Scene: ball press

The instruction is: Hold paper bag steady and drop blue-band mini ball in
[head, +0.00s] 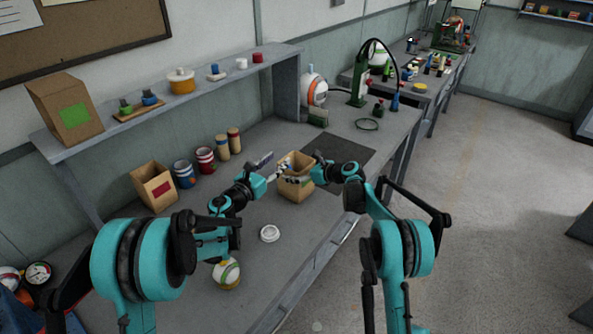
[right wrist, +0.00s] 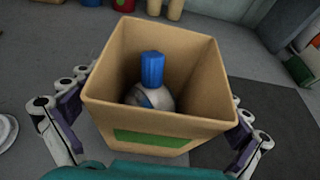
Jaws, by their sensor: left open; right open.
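The open paper bag (head: 296,188) stands upright on the bench, and its mouth fills the middle of the right wrist view (right wrist: 165,118). Inside it is a whitish ball (right wrist: 158,98) with blue marking, and a blue cylinder stands on or against it (right wrist: 152,68). The bag hides the ball's lower part. My right gripper (head: 293,172) has its fingers on opposite sides of the bag; whether they touch the walls is unclear. My left gripper (head: 270,168) is open and empty, just left of the bag, its fingers pointing towards it.
A second bag (head: 154,186) with a red label and several cans stand to the left. A dark mat (head: 345,152) is behind the bag. A shelf (head: 200,95) runs above the bench.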

